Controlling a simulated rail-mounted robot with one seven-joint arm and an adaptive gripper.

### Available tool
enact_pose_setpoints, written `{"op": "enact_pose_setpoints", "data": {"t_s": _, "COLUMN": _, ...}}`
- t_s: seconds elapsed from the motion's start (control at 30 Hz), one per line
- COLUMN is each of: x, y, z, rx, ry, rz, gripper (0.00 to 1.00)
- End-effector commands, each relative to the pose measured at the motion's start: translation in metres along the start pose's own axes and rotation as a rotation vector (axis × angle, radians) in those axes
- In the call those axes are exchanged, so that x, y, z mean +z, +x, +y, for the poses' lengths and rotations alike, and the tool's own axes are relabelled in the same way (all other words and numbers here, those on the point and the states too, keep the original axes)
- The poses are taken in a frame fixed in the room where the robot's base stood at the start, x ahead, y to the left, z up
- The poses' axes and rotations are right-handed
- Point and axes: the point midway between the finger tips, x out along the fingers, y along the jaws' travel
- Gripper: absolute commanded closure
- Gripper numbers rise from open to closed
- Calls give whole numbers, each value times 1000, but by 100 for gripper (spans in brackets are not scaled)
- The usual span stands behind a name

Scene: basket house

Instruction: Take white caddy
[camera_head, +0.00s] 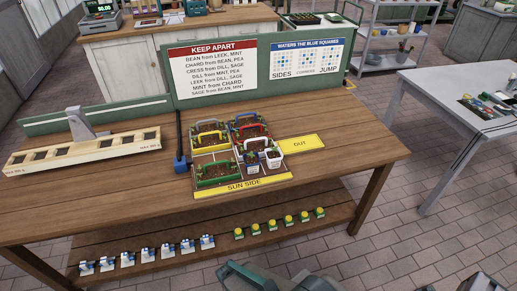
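A group of small planters with arched handles stands on the wooden table, in a tray marked SUN SIDE (243,185). A caddy with a pale, whitish handle (252,144) sits right of the middle of the group; its body is partly hidden by white pots in front. A blue-grey-handled caddy (209,135) is at back left, a blue-handled one (246,117) at back right, a yellow-handled one (208,151) and a green-handled one (213,173) on the left. Which one is the white caddy is hard to tell at this size. My gripper's fingers do not show.
A yellow OUT pad (302,143) lies right of the tray. A green board with KEEP APART (213,69) and WATERS signs (306,59) stands behind. A slotted wooden rack (85,152) is left. A dark grey-green shape, possibly my arm, is at the bottom edge. The table's right end is clear.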

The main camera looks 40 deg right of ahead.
Motion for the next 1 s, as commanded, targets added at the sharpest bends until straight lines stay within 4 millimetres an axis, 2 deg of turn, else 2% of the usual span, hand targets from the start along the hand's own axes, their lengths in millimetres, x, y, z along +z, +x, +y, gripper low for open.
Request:
{"op": "enact_pose_setpoints", "data": {"t_s": 0.37, "x": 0, "y": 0, "z": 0, "rx": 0, "ry": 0, "rz": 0, "gripper": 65}}
{"op": "enact_pose_setpoints", "data": {"t_s": 0.67, "x": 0, "y": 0, "z": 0, "rx": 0, "ry": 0, "rz": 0, "gripper": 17}}
{"op": "enact_pose_setpoints", "data": {"t_s": 1.0, "x": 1, "y": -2, "z": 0, "rx": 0, "ry": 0, "rz": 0, "gripper": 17}}
